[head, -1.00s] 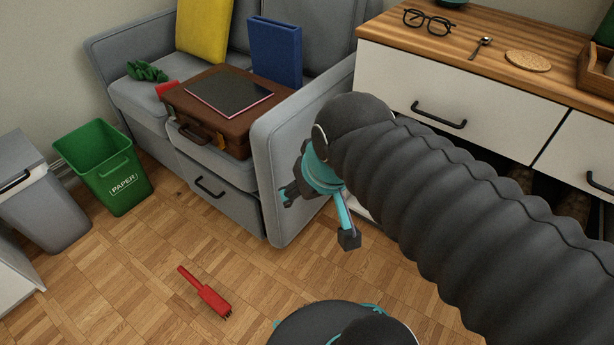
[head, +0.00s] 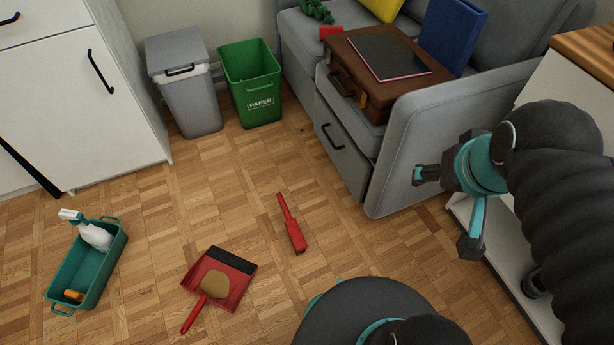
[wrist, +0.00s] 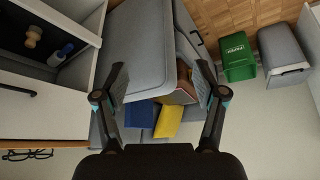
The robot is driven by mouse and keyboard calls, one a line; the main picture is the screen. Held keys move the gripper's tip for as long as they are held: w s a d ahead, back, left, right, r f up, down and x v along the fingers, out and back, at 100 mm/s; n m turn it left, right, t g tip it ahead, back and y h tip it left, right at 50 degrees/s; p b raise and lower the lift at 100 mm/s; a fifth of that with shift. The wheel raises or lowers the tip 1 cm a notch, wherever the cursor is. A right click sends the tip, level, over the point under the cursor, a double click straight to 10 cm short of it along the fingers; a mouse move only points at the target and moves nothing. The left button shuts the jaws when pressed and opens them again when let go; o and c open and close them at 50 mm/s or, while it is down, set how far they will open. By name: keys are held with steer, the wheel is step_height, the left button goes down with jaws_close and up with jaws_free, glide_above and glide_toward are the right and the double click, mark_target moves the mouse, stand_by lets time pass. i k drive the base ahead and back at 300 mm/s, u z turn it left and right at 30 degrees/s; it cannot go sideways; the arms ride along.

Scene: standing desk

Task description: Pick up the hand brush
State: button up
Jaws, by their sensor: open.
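The hand brush (head: 291,224) is red and lies flat on the parquet floor in the head view, its handle pointing up and away and its bristle end nearer me. My gripper (head: 444,211) is off to the right of the brush, raised beside the grey sofa's arm. In the wrist view my gripper (wrist: 161,92) has its two fingers spread wide with nothing between them. The sofa shows behind the fingers there. The brush is not in the wrist view.
A red dustpan (head: 232,282) with a brown patch in it lies left of the brush. A teal caddy (head: 98,273) with a spray bottle stands further left. Green (head: 251,85) and grey (head: 187,95) bins stand behind. The sofa (head: 420,140) is at right. Floor around the brush is clear.

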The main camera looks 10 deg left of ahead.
mark_target(297, 238)
steer(key=z, duration=0.9)
steer(key=i, duration=0.65)
steer(key=u, duration=2.55)
